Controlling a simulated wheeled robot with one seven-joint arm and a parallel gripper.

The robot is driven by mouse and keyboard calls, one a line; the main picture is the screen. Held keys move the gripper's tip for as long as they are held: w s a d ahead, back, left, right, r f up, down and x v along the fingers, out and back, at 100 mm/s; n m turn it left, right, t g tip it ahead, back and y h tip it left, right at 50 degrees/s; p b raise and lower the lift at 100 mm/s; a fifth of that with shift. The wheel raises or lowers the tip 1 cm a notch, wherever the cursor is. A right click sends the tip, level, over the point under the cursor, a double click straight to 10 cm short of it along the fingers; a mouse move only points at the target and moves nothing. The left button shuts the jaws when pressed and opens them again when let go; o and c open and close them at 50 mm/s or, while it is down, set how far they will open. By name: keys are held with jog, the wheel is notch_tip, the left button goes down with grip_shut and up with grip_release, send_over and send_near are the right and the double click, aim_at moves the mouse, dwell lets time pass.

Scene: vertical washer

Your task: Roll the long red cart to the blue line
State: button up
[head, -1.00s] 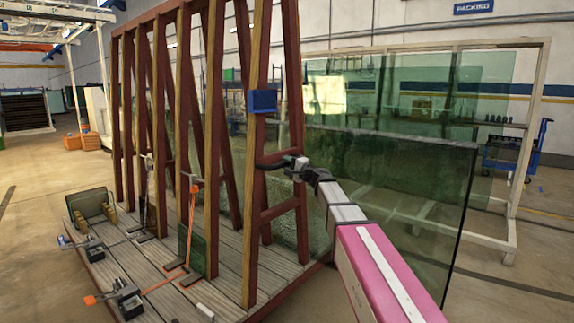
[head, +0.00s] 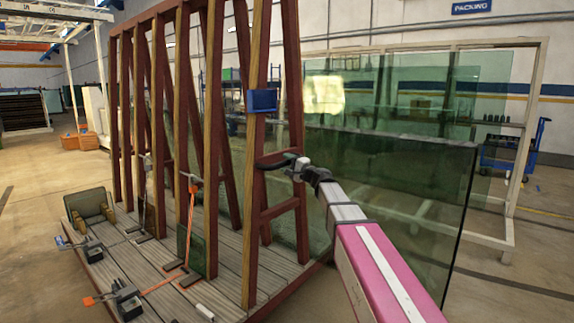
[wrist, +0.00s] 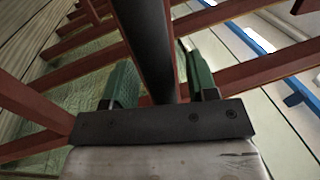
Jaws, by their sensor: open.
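The long red cart (head: 261,200) fills the left and middle of the head view. It has red-brown slanted posts on a grey plank deck. A black handle (head: 272,160) sticks out from its near end post. My gripper (head: 291,166) is at this handle. In the wrist view a thick black bar (wrist: 147,40), seemingly the handle, runs between the green fingers of my open gripper (wrist: 160,78). I cannot tell whether the fingers touch it. A blue stripe (wrist: 249,37) shows at the wrist view's upper right. I cannot tell whether it is the blue line. No blue floor line is clear in the head view.
Large green glass sheets (head: 400,190) stand close to the right of the cart and my arm. A pale metal rack (head: 507,200) and a blue trolley (head: 530,150) are behind. Clamps (head: 127,299) and straps lie on the deck. Bare floor (head: 30,200) lies at left.

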jog(key=v, duration=1.1)
